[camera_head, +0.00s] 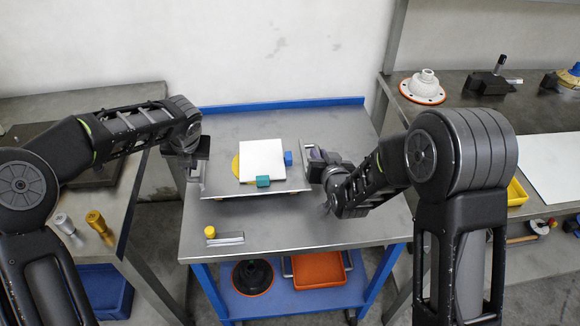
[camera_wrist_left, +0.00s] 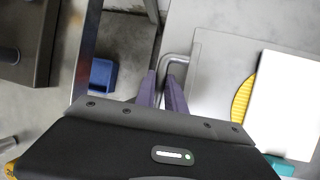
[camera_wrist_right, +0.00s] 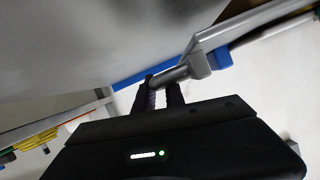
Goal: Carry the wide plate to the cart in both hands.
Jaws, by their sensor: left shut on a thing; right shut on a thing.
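The wide plate (camera_head: 218,180) is a flat grey sheet with a handle at each end, over the middle of the cart (camera_head: 340,225), a grey-topped table with a blue frame. I cannot tell whether it touches the cart top. It carries a white square (camera_head: 262,160), a yellow disc (camera_head: 236,167) partly under the square, a blue block (camera_head: 288,158) and a teal block (camera_head: 263,181). My left gripper (camera_wrist_left: 165,92) is shut on the left handle (camera_wrist_left: 182,62). My right gripper (camera_wrist_right: 163,95) is shut on the right handle (camera_wrist_right: 185,72).
The cart has a raised blue back rim (camera_head: 285,104). A small yellow-topped piece (camera_head: 210,233) with a metal bar lies at its front left. An orange tray (camera_head: 318,270) sits on its lower shelf. Benches flank it left and right; the right one holds a white flanged part (camera_head: 424,88).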

